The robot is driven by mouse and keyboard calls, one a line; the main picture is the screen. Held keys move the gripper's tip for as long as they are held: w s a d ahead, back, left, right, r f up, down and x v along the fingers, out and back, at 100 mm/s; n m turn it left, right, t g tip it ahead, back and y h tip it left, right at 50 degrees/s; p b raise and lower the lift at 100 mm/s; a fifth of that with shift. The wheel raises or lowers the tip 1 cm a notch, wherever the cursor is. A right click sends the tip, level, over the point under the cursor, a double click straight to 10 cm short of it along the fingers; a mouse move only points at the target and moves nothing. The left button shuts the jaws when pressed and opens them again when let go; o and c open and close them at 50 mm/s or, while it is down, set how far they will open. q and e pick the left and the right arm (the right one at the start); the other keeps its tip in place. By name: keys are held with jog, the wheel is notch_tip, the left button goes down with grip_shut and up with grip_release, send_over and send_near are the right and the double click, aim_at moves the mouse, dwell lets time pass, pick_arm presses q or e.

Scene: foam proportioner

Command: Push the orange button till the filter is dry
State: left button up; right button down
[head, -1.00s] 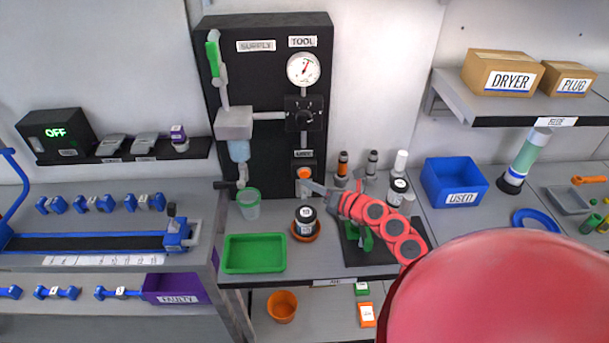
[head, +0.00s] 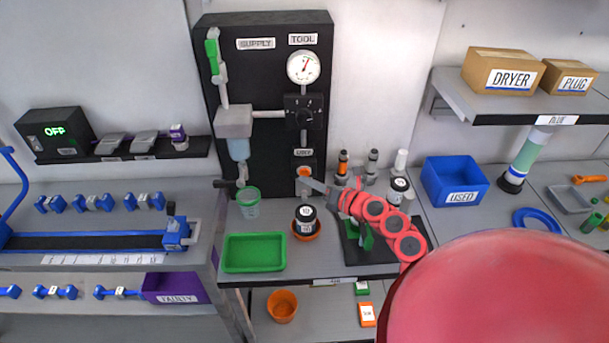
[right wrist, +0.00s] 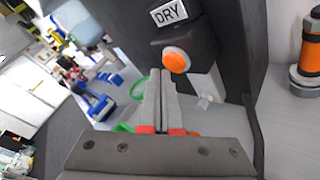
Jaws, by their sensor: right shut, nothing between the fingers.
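The orange button (head: 304,172) sits on a dark box low on the black panel. In the right wrist view the round orange button (right wrist: 176,60) is fully visible under a DRY label. My right gripper (head: 308,182) is shut and empty, its tips just below the button; in the right wrist view the tips (right wrist: 160,72) lie just below and left of it. I cannot tell whether they touch it. The filter appears to be the bluish clear bowl (head: 239,150) under the grey block at the panel's left; its wetness is too small to judge. My left gripper is not in view.
A clear cup with a green rim (head: 249,204) stands below the filter. Several small bottles stand right of the panel.

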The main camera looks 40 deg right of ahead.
jog(key=shift+w+d, duration=0.1)
jog(key=shift+w, duration=0.05)
jog(key=shift+w+d+b, duration=0.2)
jog(key=shift+w+b, duration=0.2)
jog(key=shift+b, duration=0.05)
dwell(0.6)
jog(key=shift+s, duration=0.1)
jog(key=shift+s+a, duration=0.45)
jog(key=shift+s, duration=0.2)
jog(key=shift+s+a+p, duration=0.2)
jog(key=shift+s+a, duration=0.25)
jog(key=shift+s, duration=0.25)
jog(key=shift+s+a+p, duration=0.25)
jog(key=shift+s+a, duration=0.15)
jog(key=shift+s, duration=0.35)
jog(key=shift+s+a+p, duration=0.2)
jog(key=shift+s+a, duration=0.25)
jog(key=shift+s, duration=0.25)
